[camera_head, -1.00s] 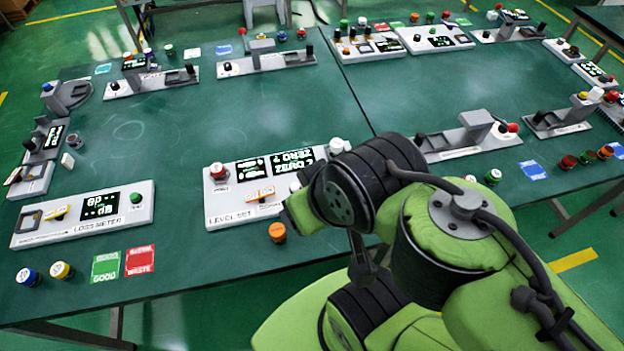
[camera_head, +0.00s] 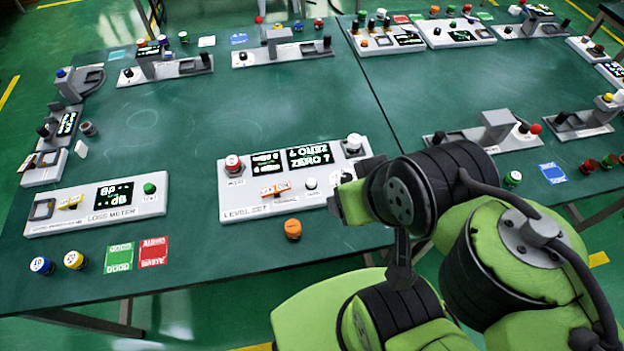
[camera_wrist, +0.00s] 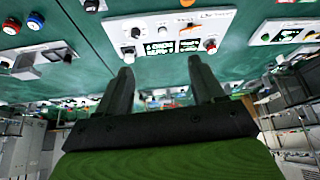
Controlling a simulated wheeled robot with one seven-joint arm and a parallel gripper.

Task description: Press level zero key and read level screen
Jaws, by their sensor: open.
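The level set unit (camera_head: 245,205) is a white panel lying on the green table in the head view. It has a small left screen (camera_head: 266,163) and a larger right screen (camera_head: 308,156) with lit text; "ZERO ?" seems to show on the right one. A red knob (camera_head: 233,163), an orange lever (camera_head: 273,190), a white button (camera_head: 310,184) and a white-topped knob (camera_head: 354,144) are on it. Which is the zero key I cannot read for sure. My gripper (camera_wrist: 162,75) is open and empty; the unit appears upside down beyond its fingers in the wrist view.
The loss meter (camera_head: 75,212) stands to the left. An orange-capped piece (camera_head: 292,229) lies in front of the level unit. Green (camera_head: 119,257) and red (camera_head: 153,252) cards lie at the front left. Other instruments line the table's far side; its middle is clear.

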